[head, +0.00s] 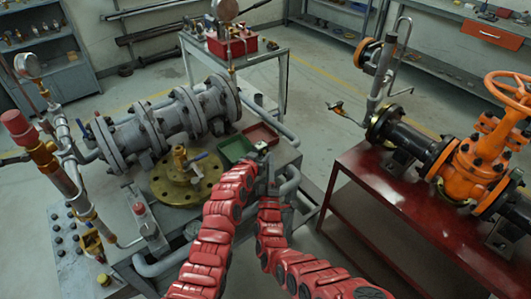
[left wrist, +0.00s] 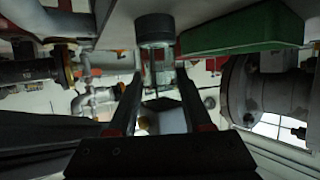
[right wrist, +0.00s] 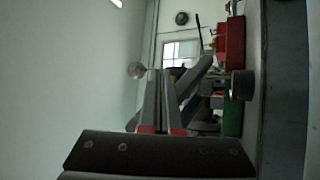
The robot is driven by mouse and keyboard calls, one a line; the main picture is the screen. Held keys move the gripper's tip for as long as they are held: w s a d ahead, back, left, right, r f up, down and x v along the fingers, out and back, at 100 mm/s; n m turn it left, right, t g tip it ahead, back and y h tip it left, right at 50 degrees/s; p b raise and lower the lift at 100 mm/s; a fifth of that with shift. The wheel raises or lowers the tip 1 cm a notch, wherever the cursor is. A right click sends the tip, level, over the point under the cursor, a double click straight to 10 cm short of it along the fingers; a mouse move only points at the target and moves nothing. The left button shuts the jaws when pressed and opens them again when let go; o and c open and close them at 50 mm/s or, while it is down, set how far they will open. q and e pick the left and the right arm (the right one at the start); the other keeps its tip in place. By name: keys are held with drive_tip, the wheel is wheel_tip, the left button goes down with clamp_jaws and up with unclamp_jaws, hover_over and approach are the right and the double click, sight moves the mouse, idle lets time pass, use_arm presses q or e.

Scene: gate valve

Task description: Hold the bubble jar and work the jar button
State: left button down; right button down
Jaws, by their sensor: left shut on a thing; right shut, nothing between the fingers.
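The bubble jar (left wrist: 157,62) shows in the left wrist view as a clear glass cylinder with a dark round end, beside the green tray. My left gripper (left wrist: 160,84) has its fingers on either side of the glass and is shut on it. In the head view the red left arm hides most of that gripper and the jar. My right gripper (head: 269,172) is close beside it above the bench; its fingers (right wrist: 161,76) are together and empty in the right wrist view. The dark jar end (right wrist: 242,85) also shows there. I cannot make out the jar button.
The green tray (head: 236,150) and a red tray (head: 262,134) lie on the bench just beyond the grippers. A brass flange (head: 185,186) and grey valve pipework (head: 150,135) stand to the left. A red table (head: 375,205) with an orange valve (head: 478,165) is at right.

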drive_tip(key=shift+a, duration=0.1)
drive_tip(key=shift+w+a, duration=0.2)
drive_tip(key=shift+w, duration=0.15)
drive_tip(key=shift+d, duration=0.1)
idle(0.6)
drive_tip(key=shift+s+d, duration=0.2)
drive_tip(key=shift+s, duration=0.15)
